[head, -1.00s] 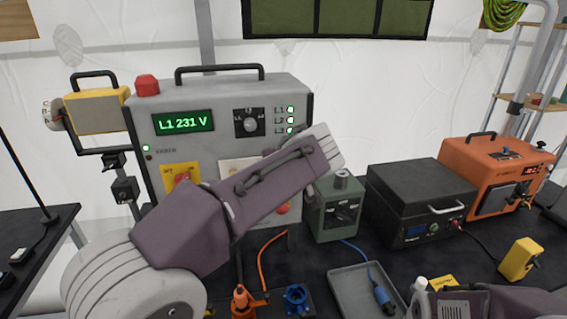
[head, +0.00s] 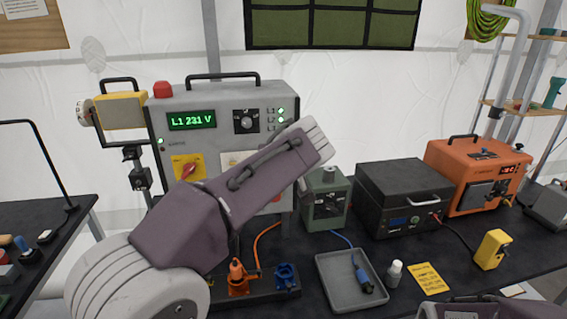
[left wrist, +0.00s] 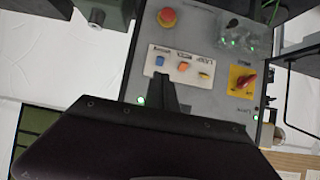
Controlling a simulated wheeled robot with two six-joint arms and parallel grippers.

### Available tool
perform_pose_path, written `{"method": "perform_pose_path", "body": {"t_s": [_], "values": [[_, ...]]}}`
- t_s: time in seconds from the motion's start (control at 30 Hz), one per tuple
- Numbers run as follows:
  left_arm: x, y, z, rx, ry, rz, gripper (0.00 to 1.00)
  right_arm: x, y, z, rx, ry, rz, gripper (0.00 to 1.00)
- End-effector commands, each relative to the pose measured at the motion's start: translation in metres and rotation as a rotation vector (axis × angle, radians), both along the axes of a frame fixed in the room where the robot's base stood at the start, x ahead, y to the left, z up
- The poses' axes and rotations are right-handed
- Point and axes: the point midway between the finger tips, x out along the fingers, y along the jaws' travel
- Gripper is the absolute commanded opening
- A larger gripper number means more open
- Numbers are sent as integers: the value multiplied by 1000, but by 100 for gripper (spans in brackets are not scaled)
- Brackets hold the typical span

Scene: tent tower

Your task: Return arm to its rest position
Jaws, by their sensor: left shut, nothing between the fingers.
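My left arm (head: 235,205) rises from the bottom left of the head view and crosses in front of the grey control cabinet (head: 215,102). Its gripper is hidden there behind the forearm. In the left wrist view my left gripper (left wrist: 163,82) is dark, shut and empty. It overlaps the cabinet front near a white plate with blue, orange and yellow buttons (left wrist: 182,66). I cannot tell the gap to the cabinet. Part of my right arm (head: 462,312) shows at the bottom right edge of the head view; its gripper is out of view.
The dark bench bears a grey tray (head: 322,292) with a blue tool, a green device (head: 326,200), a black case (head: 400,195) and an orange unit (head: 465,185). A yellow meter (head: 492,250) stands at right. Orange and blue clamps stand below my left forearm.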

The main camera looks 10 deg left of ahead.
Motion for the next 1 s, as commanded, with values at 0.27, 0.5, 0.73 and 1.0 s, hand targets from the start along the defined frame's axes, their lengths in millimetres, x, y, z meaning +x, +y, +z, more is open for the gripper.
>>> {"method": "perform_pose_path", "body": {"t_s": [0.27, 0.5, 0.73, 1.0], "values": [[0, 0, 0, 0, 0, 0, 0, 0, 0, 0, 0, 0, 0, 0], [-8, 64, -15, 5, 61, 130, 0, 0, 0, 9, 0, 0, 0, 0], [-98, 103, -180, -104, 507, 145, 0, 0, 0, 18, 0, 0, 0, 0], [-246, 62, -316, -273, 894, -116, 0, 0, 0, 21, 0, 0, 0, 0]]}}
